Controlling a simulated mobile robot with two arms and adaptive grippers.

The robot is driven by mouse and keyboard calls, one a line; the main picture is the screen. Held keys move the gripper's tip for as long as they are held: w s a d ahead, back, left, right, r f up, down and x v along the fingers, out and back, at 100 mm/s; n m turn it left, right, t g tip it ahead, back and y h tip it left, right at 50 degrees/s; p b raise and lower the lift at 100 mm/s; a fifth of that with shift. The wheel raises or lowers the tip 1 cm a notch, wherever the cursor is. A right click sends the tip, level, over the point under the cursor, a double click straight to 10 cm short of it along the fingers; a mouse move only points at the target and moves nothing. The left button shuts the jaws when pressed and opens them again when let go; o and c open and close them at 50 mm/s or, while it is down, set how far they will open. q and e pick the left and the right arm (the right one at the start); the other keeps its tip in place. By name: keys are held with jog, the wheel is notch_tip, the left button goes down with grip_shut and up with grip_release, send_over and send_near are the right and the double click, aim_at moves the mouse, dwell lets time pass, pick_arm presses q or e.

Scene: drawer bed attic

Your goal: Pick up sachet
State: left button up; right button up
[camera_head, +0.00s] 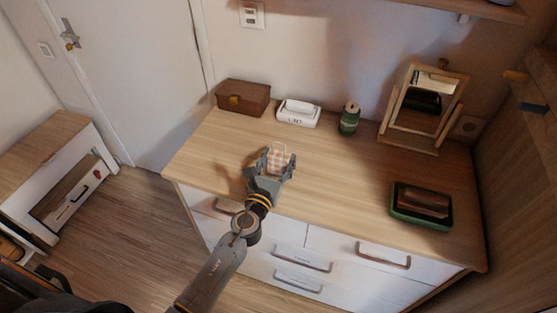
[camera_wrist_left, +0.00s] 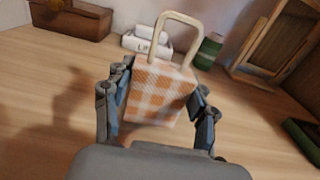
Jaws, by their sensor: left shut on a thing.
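The sachet (camera_wrist_left: 160,92) is a small orange-and-white checked bag with a cream loop handle at its top. In the head view the sachet (camera_head: 277,158) is small and partly covered by my left gripper (camera_head: 276,167). My left gripper (camera_wrist_left: 160,108) is shut on the sachet, one finger on each side of it. The sachet is over the wooden dresser top (camera_head: 330,170). I cannot tell whether its base touches the wood. My right gripper is in neither view.
Along the back stand a brown box (camera_head: 243,97), a white tissue box (camera_head: 298,113), a green can (camera_head: 349,118) and a framed mirror (camera_head: 422,105). A green tray (camera_head: 398,214) with a brown wallet-like thing lies at right. The dresser top's middle is clear.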

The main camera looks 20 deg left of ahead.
aim_at(273, 153)
pick_arm(q)
jog(key=s+r+p, duration=0.5)
jog(key=s+r, duration=0.6)
jog(key=s, duration=0.3)
jog(key=shift+d+r, duration=0.2)
jog(key=shift+d, duration=0.1)
